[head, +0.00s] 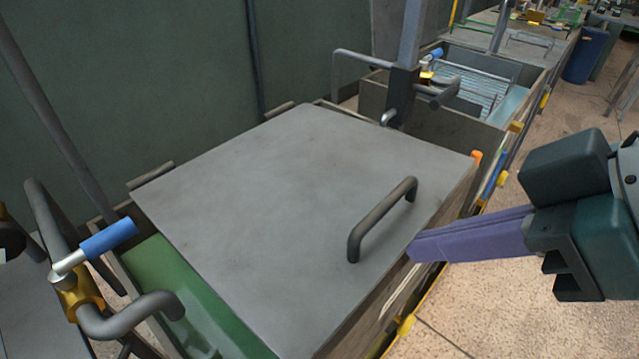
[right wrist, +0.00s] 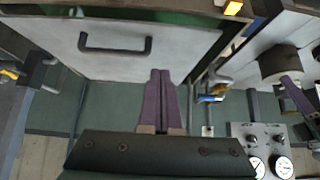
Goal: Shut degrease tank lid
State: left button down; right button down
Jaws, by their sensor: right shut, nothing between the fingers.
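The degrease tank lid (head: 290,190) is a flat grey plate with a dark bar handle (head: 382,218) near its front edge. It lies over the tank, close to level. I cannot tell whether its front edge rests fully on the rim. The lid (right wrist: 170,62) and handle (right wrist: 115,50) also show in the right wrist view. My right gripper (head: 412,250), with purple fingers, is shut and empty beside the lid's front edge, just right of the handle; I cannot tell whether it touches. A purple finger of my left gripper (right wrist: 298,97) seems to show in the right wrist view.
A green surface (head: 190,290) shows along the lid's left side. A tap with a blue lever (head: 108,238) stands at left, near the lid. Another tap (head: 435,85) and an open tank (head: 455,125) stand behind. The floor (head: 510,310) at right is clear.

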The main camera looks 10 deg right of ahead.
jog(key=x, duration=0.3)
jog(key=s+f+b+x, duration=0.1)
jog(key=x, duration=0.3)
jog(key=d+x, duration=0.1)
jog(key=x, duration=0.2)
jog(key=shift+s+f+b, duration=0.1)
jog(key=shift+f+b, duration=0.2)
jog(key=shift+f, duration=0.1)
pick_arm(q)
jog(key=shift+f, duration=0.9)
pick_arm(e)
jog(key=shift+f, duration=0.45)
